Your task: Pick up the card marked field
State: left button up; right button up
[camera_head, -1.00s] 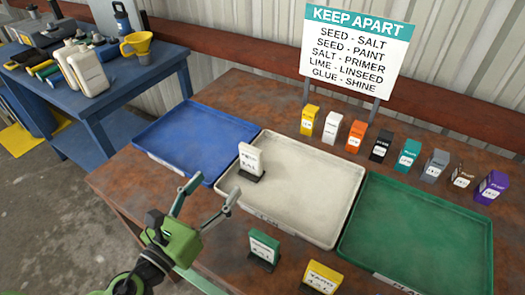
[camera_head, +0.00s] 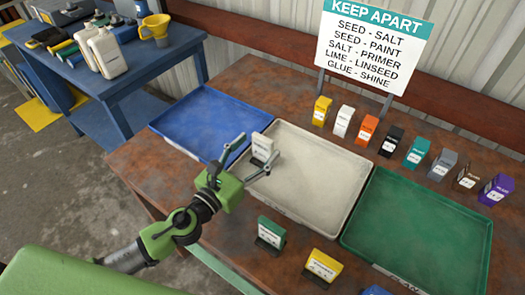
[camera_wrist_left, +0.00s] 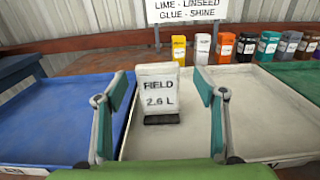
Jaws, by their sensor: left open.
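The white card marked FIELD, 2.6 L (camera_wrist_left: 158,95) stands upright in a dark base at the left side of the cream tray (camera_head: 325,205). It also shows in the head view (camera_head: 263,147). My left gripper (camera_head: 254,160) is open, and its fingers stand on either side of the card in the left wrist view (camera_wrist_left: 160,112). The card looks farther off than the fingertips; I cannot tell whether it is between them. My right gripper is not in view.
A blue tray (camera_head: 183,113) lies left and a green tray (camera_head: 428,256) right. A green card (camera_head: 270,232) and a yellow card (camera_head: 322,265) stand at the front edge. Several small coloured cartons (camera_head: 417,152) line the back. A KEEP APART sign (camera_head: 372,50) stands behind.

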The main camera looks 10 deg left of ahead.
aim_at(261, 142)
pick_arm(q)
jog(key=x, duration=0.4)
jog(key=shift+a+p, duration=0.15)
jog(key=shift+p, duration=0.25)
jog(key=c, duration=1.6)
